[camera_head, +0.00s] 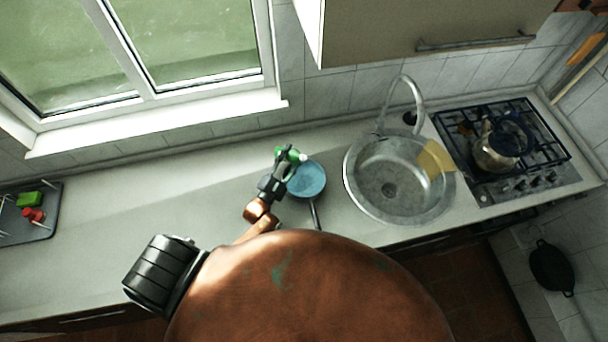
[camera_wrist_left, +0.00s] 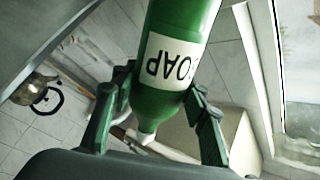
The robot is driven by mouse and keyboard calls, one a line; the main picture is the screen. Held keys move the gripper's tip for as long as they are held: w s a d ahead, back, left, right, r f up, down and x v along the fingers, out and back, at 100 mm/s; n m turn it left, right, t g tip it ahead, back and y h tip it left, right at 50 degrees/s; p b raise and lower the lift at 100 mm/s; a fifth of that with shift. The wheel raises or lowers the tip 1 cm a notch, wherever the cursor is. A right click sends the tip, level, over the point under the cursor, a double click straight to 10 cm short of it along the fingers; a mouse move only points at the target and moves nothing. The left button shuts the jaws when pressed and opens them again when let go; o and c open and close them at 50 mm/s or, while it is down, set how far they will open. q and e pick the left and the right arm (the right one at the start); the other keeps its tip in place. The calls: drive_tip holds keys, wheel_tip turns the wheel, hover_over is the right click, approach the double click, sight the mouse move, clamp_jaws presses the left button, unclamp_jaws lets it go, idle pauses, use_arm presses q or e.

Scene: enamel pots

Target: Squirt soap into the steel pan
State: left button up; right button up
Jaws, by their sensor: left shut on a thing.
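My left gripper (camera_head: 279,171) is shut on a green soap bottle (camera_head: 283,153) over the counter. In the left wrist view the fingers (camera_wrist_left: 160,90) stand either side of the bottle (camera_wrist_left: 185,50), whose white label reads SOAP upside down. A small pan (camera_head: 306,180) with a blue-looking inside sits just right of the gripper, its handle pointing to the front edge. The bottle's white tip (camera_head: 300,157) shows at the pan's back left rim; I cannot tell its height above it. My right gripper is not in view.
A round steel sink (camera_head: 388,202) with a tall tap (camera_head: 410,95) lies right of the pan, a yellow cloth (camera_head: 436,160) on its rim. A kettle (camera_head: 495,150) stands on the stove (camera_head: 465,122). A dark tray (camera_head: 35,228) is far left. The counter between is clear.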

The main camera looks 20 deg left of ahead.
use_arm(q)
drive_tip(key=shift+a+f+m+b, duration=0.15)
drive_tip(key=shift+a+m+b, duration=0.05)
drive_tip(key=shift+m+b, duration=0.2)
idle(0.5)
drive_tip(key=shift+w+a+m, duration=0.1)
drive_tip(key=shift+m, duration=0.2)
idle(0.5)
drive_tip(key=shift+a+m+h, duration=0.1)
drive_tip(key=shift+m+h, duration=0.2)
drive_tip(key=shift+m, duration=0.1)
idle(0.6)
drive_tip(key=shift+w+a+r+m+b, duration=0.15)
drive_tip(key=shift+r+m+b, duration=0.1)
drive_tip(key=shift+m+b, duration=0.15)
idle(0.8)
drive_tip(key=shift+a+m+h, duration=0.1)
drive_tip(key=shift+m+h, duration=0.3)
idle(0.8)
drive_tip(key=shift+a+m+b, duration=0.1)
drive_tip(key=shift+m+b, duration=0.3)
drive_tip(key=shift+m, duration=0.1)
idle(0.8)
drive_tip(key=shift+a+m+h+b, duration=0.2)
drive_tip(key=shift+m+h+b, duration=0.2)
drive_tip(key=shift+m, duration=0.2)
idle(1.0)
